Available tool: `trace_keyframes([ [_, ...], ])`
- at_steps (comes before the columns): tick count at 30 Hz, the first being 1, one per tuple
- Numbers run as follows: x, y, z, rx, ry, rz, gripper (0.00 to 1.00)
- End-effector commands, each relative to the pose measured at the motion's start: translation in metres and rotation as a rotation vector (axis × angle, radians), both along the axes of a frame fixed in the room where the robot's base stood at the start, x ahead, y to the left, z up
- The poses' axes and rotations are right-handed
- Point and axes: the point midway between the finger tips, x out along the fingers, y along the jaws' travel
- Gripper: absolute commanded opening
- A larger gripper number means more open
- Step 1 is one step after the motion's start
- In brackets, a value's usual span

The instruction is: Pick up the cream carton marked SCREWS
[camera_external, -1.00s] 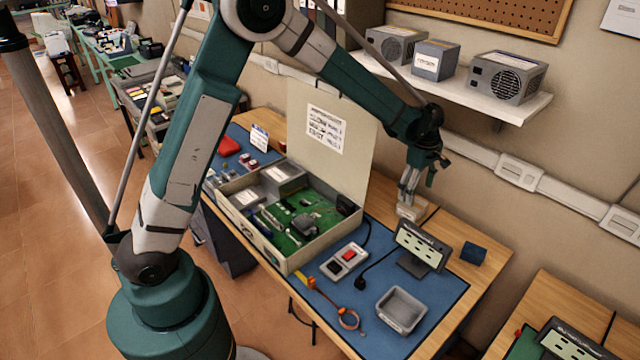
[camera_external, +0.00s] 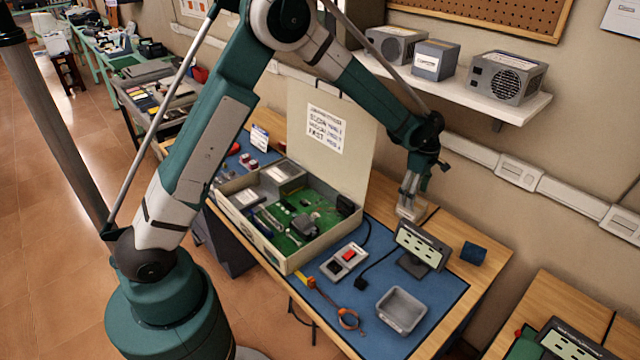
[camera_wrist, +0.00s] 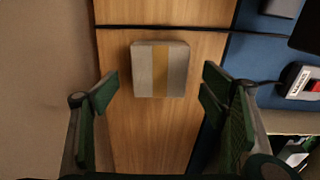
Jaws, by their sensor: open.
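The cream carton (camera_wrist: 145,70) stands on the wooden table top in the wrist view, with a tan band across its top; no SCREWS marking can be read. It lies between and ahead of the fingertips of my gripper (camera_wrist: 158,90), which is open, with a finger on either side and clear gaps to the carton. In the external view my gripper (camera_external: 410,192) points down over the back of the table, and the carton (camera_external: 408,211) shows only partly below the fingers.
A display stand (camera_external: 421,245) is close in front of the carton. An open case with a green circuit board (camera_external: 292,222) stands to the left, its raised lid (camera_external: 330,150) near my arm. The wall is behind. A grey tray (camera_external: 401,312) and red-button box (camera_external: 344,262) lie on the blue mat.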

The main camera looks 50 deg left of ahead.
Motion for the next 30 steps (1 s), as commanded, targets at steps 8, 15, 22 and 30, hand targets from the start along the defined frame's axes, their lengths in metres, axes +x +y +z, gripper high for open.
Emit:
trace_keyframes([
  [8,0.000,0.000,-0.017,0.000,0.000,0.000,0.72],
  [15,0.000,0.000,-0.017,0.000,0.000,0.000,0.72],
  [22,0.000,0.000,-0.027,0.000,0.000,0.000,0.72],
  [30,0.000,0.001,-0.057,0.000,0.000,0.000,0.72],
])
